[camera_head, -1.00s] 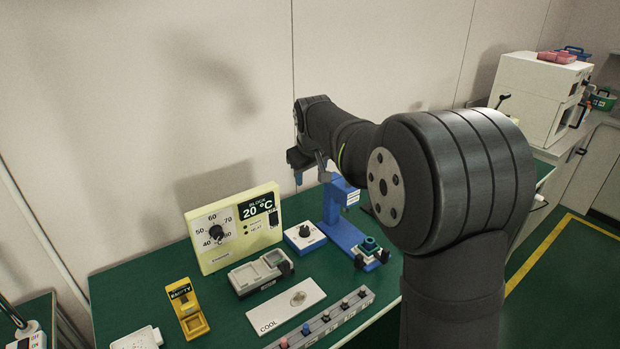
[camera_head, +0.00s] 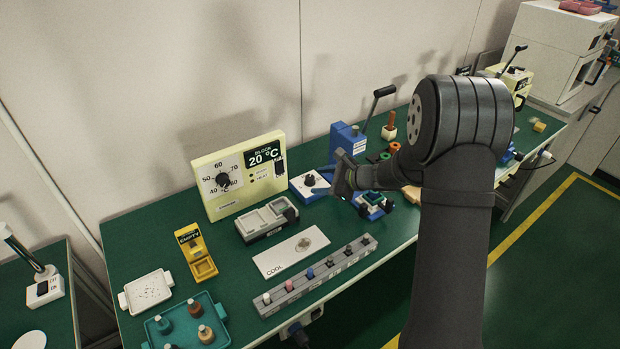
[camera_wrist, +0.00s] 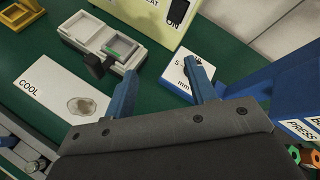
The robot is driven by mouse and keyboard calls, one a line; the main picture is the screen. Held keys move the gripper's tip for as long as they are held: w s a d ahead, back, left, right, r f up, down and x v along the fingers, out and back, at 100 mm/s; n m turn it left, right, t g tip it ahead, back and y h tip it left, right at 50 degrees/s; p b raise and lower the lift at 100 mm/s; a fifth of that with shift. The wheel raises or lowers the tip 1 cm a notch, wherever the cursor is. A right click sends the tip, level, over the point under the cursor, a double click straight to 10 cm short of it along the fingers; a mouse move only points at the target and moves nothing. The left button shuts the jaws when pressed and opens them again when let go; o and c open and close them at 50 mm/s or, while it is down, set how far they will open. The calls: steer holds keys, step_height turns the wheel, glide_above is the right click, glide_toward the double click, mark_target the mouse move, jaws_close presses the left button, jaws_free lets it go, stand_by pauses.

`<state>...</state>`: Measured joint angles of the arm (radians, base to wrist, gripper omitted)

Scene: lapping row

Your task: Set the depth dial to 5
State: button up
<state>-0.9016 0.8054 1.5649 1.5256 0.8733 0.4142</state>
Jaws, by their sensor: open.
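The depth dial is a white box with a black knob (camera_head: 309,180), standing between the cream block heater and the blue press (camera_head: 345,140). In the wrist view its white face (camera_wrist: 180,76) shows a "5" and "mm" marking. One blue finger crosses the face there and hides most of the knob, so I cannot read its setting. My gripper (camera_head: 329,181) is open and empty, just right of the dial in the head view. Its two blue fingers (camera_wrist: 162,70) are spread apart in the wrist view, one over the green bench and one over the dial's face.
A grey twin-well block (camera_head: 262,229) and a white COOL plate (camera_head: 275,265) lie to the left. The press, with its raised lever (camera_head: 375,105), stands close on the right. Green bench shows between them.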

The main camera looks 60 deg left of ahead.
mark_target(312, 178)
steer(key=w+d+f+m+t+y, duration=0.2)
steer(key=w+d+f+m+t, duration=0.15)
steer(key=w+m, duration=0.4)
steer(key=shift+m, duration=0.85)
steer(key=x, duration=0.6)
steer(key=s+x, duration=0.1)
steer(key=x, duration=1.1)
steer(key=shift+s+a, duration=0.15)
steer(key=shift+s, duration=0.05)
steer(key=c, duration=1)
steer(key=shift+o, duration=0.2)
steer(key=shift+n+g, duration=0.3)
steer(key=shift+g, duration=0.05)
steer(key=n+g, duration=0.2)
steer(key=shift+w+g+h, duration=0.1)
steer(key=shift+g+h, duration=0.2)
steer(key=shift+g, duration=0.1)
steer(key=shift+n+g+h, duration=0.9)
steer(key=shift+n+g, duration=0.6)
steer(key=shift+n, duration=0.2)
